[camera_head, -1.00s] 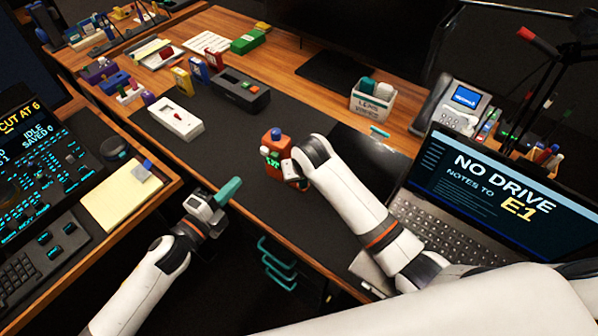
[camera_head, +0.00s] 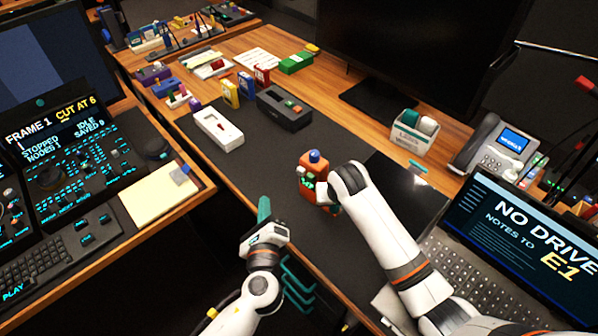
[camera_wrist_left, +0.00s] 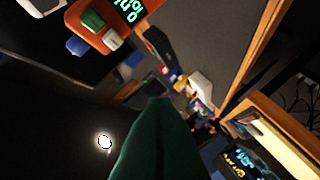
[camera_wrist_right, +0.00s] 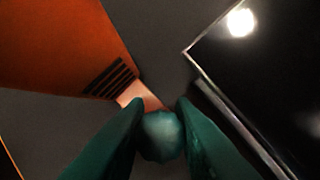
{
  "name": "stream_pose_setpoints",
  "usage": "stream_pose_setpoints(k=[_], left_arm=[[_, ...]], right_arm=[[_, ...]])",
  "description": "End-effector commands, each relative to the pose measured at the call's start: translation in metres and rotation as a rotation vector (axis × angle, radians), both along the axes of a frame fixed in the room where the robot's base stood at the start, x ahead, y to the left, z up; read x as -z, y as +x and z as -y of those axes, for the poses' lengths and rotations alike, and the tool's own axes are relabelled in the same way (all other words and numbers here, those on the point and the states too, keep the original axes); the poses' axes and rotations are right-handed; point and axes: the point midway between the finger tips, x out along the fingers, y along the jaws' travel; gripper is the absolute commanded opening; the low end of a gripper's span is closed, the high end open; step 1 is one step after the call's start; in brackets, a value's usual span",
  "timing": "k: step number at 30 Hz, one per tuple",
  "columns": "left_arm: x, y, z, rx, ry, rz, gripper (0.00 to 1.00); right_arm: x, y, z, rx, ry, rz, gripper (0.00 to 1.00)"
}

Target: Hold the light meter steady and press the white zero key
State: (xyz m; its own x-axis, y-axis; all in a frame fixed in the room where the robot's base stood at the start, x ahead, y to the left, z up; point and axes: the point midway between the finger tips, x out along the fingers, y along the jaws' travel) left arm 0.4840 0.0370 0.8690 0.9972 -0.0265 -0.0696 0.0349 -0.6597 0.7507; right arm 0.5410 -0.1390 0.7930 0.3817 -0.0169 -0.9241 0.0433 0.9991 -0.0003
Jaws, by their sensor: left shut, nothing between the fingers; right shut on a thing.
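The light meter (camera_head: 311,178) is an orange box standing on the dark desk mat, with a blue dome on top and a lit green display. In the left wrist view, the meter (camera_wrist_left: 114,38) shows a green key (camera_wrist_left: 93,20) and a pale key (camera_wrist_left: 76,45), which looks like the white zero key. My right gripper (camera_wrist_right: 162,130) is shut on a pale round part at the meter's side; the arm hides much of that side in the head view. My left gripper (camera_head: 264,207) is shut and empty, left of and nearer than the meter, not touching it.
A white device (camera_head: 218,130) and a black box (camera_head: 284,107) stand farther back on the mat (camera_head: 255,165). A laptop (camera_head: 520,245) lies at the right. A console desk with a yellow pad (camera_head: 160,194) is at the left, across a gap. The mat left of the meter is clear.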

Motion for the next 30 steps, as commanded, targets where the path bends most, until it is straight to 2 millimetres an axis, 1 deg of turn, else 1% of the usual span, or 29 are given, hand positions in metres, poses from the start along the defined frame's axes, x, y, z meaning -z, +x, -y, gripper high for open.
stream_pose_setpoints(k=[6,10,14,21,25,30], left_arm=[[0.000,0.001,0.001,0.002,-0.001,-0.001,0.00],[0.000,0.006,0.006,0.002,-0.003,-0.001,0.00],[0.000,0.016,0.018,0.002,-0.003,-0.001,0.00],[0.000,0.040,0.044,0.003,-0.003,-0.001,0.00],[0.000,0.050,0.054,0.003,-0.003,-0.001,0.00],[0.000,0.058,0.063,0.003,-0.003,-0.001,0.00]], right_arm=[[0.000,0.000,0.000,0.000,0.001,0.001,0.00],[0.000,0.000,0.000,0.000,0.001,0.001,0.00],[0.000,0.000,0.000,0.000,0.001,0.001,0.00],[0.000,0.000,0.000,0.000,0.001,0.001,0.00],[0.000,0.000,0.000,0.000,0.001,0.001,0.00],[0.000,0.000,0.000,0.000,0.000,0.001,0.00]])
